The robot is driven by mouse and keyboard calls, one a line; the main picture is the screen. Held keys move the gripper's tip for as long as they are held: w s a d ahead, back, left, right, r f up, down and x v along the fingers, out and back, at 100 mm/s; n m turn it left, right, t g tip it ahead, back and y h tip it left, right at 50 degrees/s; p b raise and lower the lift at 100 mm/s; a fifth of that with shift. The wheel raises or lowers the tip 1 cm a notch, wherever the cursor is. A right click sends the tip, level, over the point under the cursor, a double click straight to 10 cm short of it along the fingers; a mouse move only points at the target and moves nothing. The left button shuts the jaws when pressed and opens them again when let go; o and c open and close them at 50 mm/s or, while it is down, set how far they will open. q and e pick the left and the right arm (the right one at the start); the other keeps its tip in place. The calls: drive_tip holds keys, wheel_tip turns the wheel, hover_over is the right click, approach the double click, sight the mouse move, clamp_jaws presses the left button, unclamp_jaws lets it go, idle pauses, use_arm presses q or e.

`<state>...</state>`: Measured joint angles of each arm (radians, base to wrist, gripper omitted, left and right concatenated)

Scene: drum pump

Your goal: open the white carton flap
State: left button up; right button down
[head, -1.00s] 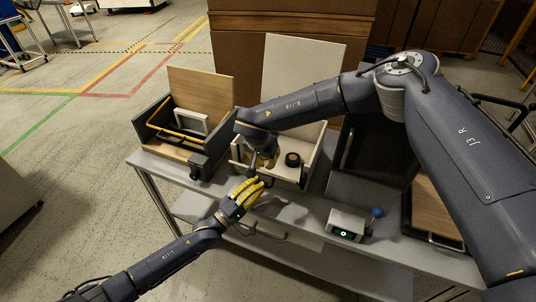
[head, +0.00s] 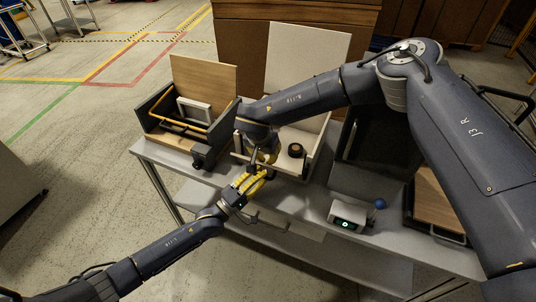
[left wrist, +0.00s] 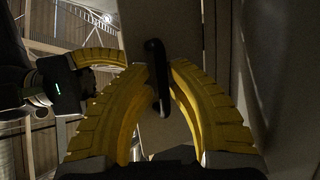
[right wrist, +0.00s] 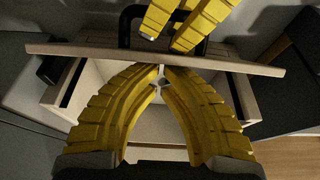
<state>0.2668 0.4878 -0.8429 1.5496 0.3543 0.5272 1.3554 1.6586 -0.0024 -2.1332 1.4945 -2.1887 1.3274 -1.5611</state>
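The white carton (head: 316,152) stands on the bench with a tall pale panel (head: 308,60) upright behind it and a dark round object (head: 296,150) inside. A pale front board (right wrist: 225,62) with a black handle (left wrist: 157,72) crosses the right wrist view. My left gripper (left wrist: 158,66) is open, its yellow fingers on either side of the handle; I cannot tell whether they touch it. My right gripper (right wrist: 161,68) is over the carton's front left, fingertips together near the board's edge. A small silver cross-shaped part (right wrist: 160,83) shows between its fingers. My right arm hides part of the carton.
A dark box (head: 165,125) with a wooden panel and yellow bar stands left. A small white device (head: 348,215) with a blue knob (head: 380,203) sits front right. A dark cabinet (head: 365,165) stands right of the carton. My grippers are close together.

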use_arm(q)
drive_tip(key=shift+o, duration=1.3)
drive_tip(key=shift+r, duration=0.15)
drive_tip(key=shift+s, duration=0.1)
